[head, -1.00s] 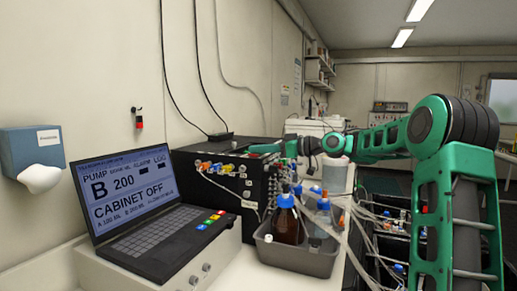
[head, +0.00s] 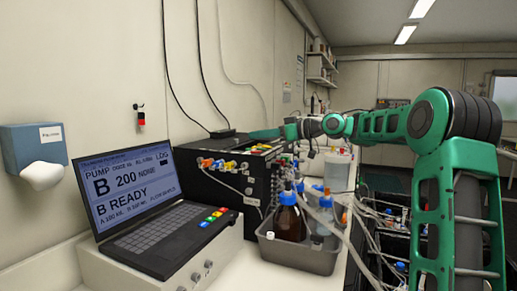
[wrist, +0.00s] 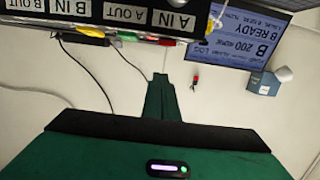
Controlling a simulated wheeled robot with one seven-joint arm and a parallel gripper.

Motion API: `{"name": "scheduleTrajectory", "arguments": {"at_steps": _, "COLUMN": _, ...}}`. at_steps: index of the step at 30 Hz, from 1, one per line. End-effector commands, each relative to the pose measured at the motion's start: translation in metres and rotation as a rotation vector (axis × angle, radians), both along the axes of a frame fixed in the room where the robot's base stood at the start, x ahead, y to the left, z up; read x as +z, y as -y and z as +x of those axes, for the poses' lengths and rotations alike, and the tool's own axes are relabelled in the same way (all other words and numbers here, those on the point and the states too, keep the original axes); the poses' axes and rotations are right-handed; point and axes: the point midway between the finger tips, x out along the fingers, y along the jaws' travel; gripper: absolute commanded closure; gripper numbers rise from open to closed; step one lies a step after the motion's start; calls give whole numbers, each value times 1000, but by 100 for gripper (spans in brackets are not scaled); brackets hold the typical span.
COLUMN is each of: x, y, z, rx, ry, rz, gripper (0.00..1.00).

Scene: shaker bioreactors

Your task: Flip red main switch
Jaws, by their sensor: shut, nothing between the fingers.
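The black cabinet (head: 232,185) stands on the bench with coloured connectors on its front. It also shows at the top of the wrist view (wrist: 140,36), with labels such as A IN and B IN upside down. I cannot make out the red main switch in either view. My gripper (head: 262,133) is shut and empty, by the cabinet's top rear edge. In the wrist view its green fingers (wrist: 162,80) lie together, pointing toward the cabinet. The laptop (head: 150,210) left of the cabinet reads "B READY".
A black box with cables (head: 222,133) sits by the wall at the cabinet's top. A grey tray (head: 300,257) with bottles stands right of the cabinet, among loose tubes. A small red-and-black item (head: 139,118) hangs on the wall beside a blue dispenser (head: 33,150).

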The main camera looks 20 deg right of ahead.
Motion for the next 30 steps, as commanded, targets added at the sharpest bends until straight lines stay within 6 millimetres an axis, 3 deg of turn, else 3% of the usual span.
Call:
{"name": "scheduleTrajectory", "arguments": {"at_steps": 3, "x": 8, "y": 24, "z": -19, "rx": -10, "ry": -1, "rz": -2, "gripper": 100}}
{"name": "scheduleTrajectory", "arguments": {"at_steps": 12, "x": 27, "y": 55, "z": -53, "rx": -4, "ry": -2, "rz": 0, "gripper": 100}}
{"name": "scheduleTrajectory", "arguments": {"at_steps": 19, "x": 32, "y": 62, "z": -64, "rx": 2, "ry": -2, "rz": 0, "gripper": 100}}
{"name": "scheduleTrajectory", "arguments": {"at_steps": 30, "x": 33, "y": 63, "z": -65, "rx": 2, "ry": -2, "rz": 0, "gripper": 100}}
